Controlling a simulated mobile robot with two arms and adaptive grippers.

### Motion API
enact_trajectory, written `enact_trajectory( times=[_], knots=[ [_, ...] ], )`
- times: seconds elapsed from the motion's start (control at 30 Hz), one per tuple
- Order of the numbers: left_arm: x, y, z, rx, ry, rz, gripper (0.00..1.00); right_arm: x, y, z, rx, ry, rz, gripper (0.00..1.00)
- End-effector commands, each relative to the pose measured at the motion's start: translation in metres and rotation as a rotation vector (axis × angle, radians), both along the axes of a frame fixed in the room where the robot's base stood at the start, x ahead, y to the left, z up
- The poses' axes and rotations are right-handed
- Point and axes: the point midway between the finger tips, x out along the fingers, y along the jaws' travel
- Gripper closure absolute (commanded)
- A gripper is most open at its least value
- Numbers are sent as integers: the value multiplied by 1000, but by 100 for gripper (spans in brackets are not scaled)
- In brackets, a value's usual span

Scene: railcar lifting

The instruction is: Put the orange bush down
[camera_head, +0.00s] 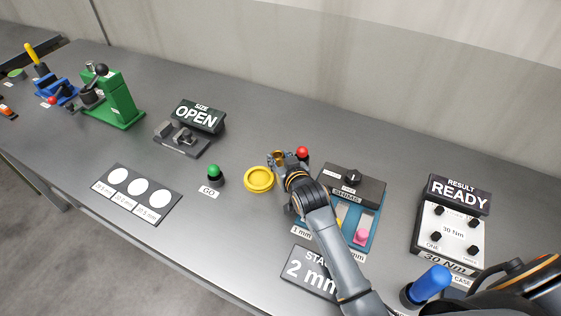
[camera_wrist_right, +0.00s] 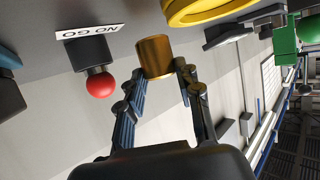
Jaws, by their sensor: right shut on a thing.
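The orange bush, a bronze-coloured cylinder (camera_wrist_right: 155,57), is between the fingertips of my right gripper (camera_wrist_right: 160,78) in the right wrist view. Whether the bush touches the table is hard to tell. My left gripper is not in view.
A red-topped NO GO post (camera_wrist_right: 98,82) stands close beside the bush. A green-topped GO post (camera_head: 215,175) is left of the yellow ring. A white-circle board (camera_head: 138,190) lies front left. A shims tray (camera_head: 372,222) and READY panel (camera_head: 458,194) are right.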

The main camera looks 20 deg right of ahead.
Motion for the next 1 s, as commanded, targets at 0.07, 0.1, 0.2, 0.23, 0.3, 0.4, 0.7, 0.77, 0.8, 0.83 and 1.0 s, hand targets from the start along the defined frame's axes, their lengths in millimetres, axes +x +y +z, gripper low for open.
enact_trajectory(
  times=[0.07, 0.1, 0.2, 0.23, 0.3, 0.4, 0.7, 0.77, 0.8, 0.83, 1.0],
  knots=[
    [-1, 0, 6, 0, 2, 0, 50, -1, 0, -9, 1, 3, -1, 100],
    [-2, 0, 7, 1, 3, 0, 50, -1, 0, -12, 1, 1, 0, 100],
    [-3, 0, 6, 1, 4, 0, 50, -1, 0, -16, 1, -1, -1, 100],
    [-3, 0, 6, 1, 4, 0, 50, -1, 0, -16, 2, -2, -1, 100],
    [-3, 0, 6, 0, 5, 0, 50, -1, 0, -16, 1, -2, -1, 100],
    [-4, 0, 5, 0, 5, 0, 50, -1, 0, -16, 1, -1, 0, 100],
    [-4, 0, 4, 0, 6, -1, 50, -1, 0, -20, 1, 2, -1, 43],
    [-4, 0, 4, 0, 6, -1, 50, -1, 0, -20, 1, 2, -1, 43],
    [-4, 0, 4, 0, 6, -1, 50, -1, 0, -20, 1, 2, -1, 43],
    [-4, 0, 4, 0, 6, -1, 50, -1, 0, -20, 1, 2, -1, 43],
    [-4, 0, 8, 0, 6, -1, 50, -2, 0, -15, 1, 2, -1, 43]
  ],
)
